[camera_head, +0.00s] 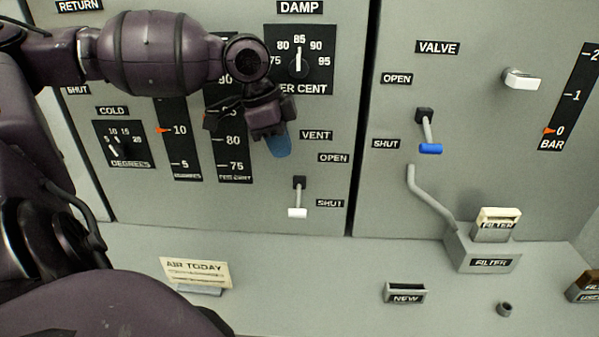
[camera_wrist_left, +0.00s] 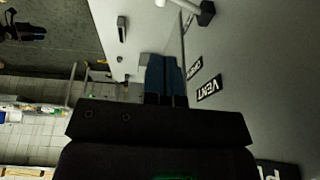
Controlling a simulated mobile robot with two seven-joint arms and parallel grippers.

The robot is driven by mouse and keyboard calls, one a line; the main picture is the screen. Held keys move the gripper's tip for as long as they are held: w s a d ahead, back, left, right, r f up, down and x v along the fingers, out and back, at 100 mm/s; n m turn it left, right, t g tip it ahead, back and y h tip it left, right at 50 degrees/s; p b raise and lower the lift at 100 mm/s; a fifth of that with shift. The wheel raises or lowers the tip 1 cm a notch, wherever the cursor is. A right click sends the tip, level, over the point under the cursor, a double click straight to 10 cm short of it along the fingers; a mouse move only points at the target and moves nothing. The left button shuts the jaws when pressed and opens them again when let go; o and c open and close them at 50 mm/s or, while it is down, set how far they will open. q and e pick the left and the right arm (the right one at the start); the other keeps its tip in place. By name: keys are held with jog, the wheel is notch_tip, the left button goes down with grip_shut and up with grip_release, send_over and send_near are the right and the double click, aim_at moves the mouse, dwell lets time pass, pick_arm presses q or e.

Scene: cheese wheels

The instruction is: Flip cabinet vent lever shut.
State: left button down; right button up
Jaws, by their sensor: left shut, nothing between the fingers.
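The vent lever (camera_head: 298,197) is on the grey cabinet front, below the VENT label (camera_head: 316,135). It has a black pivot and a white tip. It points down, its tip beside the lower SHUT label (camera_head: 330,203), with the OPEN label (camera_head: 333,158) above. My left gripper (camera_head: 280,146) is above and a little left of the lever, apart from it, with blue fingers closed together and empty. In the left wrist view the closed fingers (camera_wrist_left: 166,78) show, with the lever's black pivot (camera_wrist_left: 207,13) at the top edge. My right gripper is out of view.
A blue-tipped valve lever (camera_head: 428,133) and a white-tipped handle (camera_head: 522,79) stick out from the right panel. A grey filter box (camera_head: 485,248), a NEW holder (camera_head: 405,293) and an AIR TODAY card (camera_head: 196,271) stand on the ledge. The panel around the vent lever is clear.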

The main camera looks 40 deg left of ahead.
pick_arm(q)
jog(key=b, duration=0.2)
send_near(296, 210)
jog(key=x, duration=0.2)
jog(key=b+x, duration=0.1)
jog(key=d+x, duration=0.1)
jog(key=x, duration=0.1)
jog(key=shift+w+f+b, duration=0.2)
jog(key=shift+w+b, duration=0.15)
jog(key=shift+b, duration=0.05)
jog(key=shift+a+f, duration=0.1)
jog(key=shift+f, duration=0.55)
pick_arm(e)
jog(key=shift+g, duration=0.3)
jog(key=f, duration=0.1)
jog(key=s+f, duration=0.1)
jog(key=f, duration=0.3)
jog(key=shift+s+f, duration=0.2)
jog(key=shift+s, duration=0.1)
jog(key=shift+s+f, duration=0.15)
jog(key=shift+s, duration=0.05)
pick_arm(q)
jog(key=shift+f+t+y, duration=0.3)
jog(key=shift+f, duration=0.55)
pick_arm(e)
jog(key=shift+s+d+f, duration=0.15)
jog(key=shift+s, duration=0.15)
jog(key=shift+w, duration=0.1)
